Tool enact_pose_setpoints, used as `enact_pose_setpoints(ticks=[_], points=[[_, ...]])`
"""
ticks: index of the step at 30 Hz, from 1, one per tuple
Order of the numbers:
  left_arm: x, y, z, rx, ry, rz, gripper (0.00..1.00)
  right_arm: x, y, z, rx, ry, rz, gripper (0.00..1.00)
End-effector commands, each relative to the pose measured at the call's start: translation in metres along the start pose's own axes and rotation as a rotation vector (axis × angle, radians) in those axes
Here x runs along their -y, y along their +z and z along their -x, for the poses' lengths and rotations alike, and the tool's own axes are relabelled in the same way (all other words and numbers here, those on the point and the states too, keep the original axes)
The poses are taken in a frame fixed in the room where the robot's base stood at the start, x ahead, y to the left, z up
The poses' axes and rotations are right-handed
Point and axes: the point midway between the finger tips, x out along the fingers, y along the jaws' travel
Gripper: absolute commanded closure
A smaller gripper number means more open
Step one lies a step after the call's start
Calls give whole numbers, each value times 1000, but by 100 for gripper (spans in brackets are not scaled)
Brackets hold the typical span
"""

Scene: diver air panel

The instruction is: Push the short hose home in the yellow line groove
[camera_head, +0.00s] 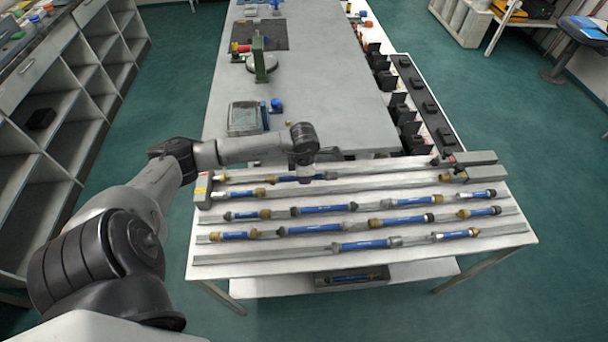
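Several short blue hoses with brass or grey end fittings lie in parallel grey grooves on the white panel table. In the back groove, a blue hose (287,179) lies left of the middle, with brass fittings near its left end. A grey end block (202,190) with a small yellow and red label stands at that groove's left end. My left gripper (304,177) points down over the right part of this hose, at or just above it. Its fingers are too small and dark to tell whether they are open or touching the hose. My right gripper is not in view.
Other grooves in front hold more blue hoses (325,209), and the front groove (270,255) is bare at its left. Grey blocks (480,158) stand at the back right. A tray (350,277) with a hose sits on the lower shelf. A long grey bench (335,90) stands behind.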

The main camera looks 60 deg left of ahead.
Motion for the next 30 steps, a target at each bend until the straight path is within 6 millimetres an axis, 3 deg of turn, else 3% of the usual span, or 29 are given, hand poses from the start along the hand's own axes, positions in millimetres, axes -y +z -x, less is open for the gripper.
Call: enact_pose_setpoints(ticks=[21,30], points=[[0,0,-59,2,1,2,100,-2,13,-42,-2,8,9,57],[0,0,-67,1,1,2,100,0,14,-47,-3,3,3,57]])
